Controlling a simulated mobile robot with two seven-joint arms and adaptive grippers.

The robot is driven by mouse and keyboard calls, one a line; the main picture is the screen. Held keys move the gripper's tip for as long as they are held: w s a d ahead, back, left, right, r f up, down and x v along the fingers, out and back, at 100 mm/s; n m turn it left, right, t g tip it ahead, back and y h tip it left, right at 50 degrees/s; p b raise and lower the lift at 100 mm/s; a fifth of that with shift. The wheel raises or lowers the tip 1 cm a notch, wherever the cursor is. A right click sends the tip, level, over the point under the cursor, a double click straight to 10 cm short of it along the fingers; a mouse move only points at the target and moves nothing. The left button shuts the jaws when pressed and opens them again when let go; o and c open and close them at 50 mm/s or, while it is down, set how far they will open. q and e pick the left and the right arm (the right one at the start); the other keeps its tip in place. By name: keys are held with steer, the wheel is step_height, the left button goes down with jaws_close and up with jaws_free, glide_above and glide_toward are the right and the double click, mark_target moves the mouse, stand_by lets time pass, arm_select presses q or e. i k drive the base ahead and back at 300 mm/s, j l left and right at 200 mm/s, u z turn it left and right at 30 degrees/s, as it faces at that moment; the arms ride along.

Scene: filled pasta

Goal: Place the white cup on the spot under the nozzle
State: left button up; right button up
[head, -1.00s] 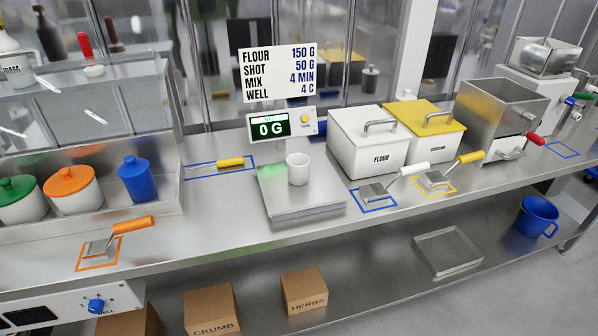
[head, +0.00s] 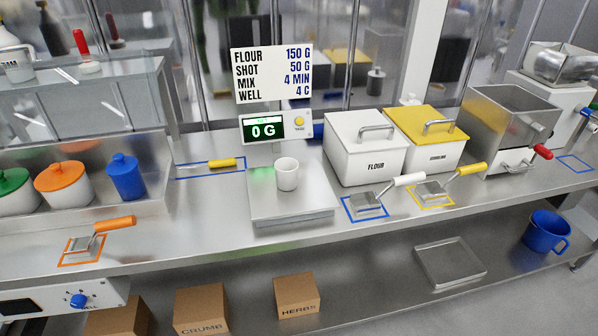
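The white cup (head: 287,173) stands upright on the steel plate of the scale (head: 292,208). The scale's display (head: 264,130) reads 0 G. I cannot make out a nozzle or a marked spot under one with certainty. A machine with a steel hopper and a red-handled part (head: 508,128) stands at the right of the bench. Neither of my grippers shows in the head view.
A white FLOUR bin (head: 364,150) and a yellow-lidded bin (head: 425,138) stand right of the scale. Scoops with white (head: 409,180) and yellow (head: 471,168) handles lie in front of them. Lidded pots, including a blue one (head: 125,178), stand at left.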

mark_target(576, 163)
steer(key=i+l+u, duration=0.1)
steer(key=l, duration=0.45)
steer(key=i+l+u, duration=0.1)
steer(key=l, duration=0.5)
steer(key=i+l+u, duration=0.1)
steer(key=l, duration=0.5)
steer(key=i+l+u, duration=0.1)
steer(key=l, duration=0.5)
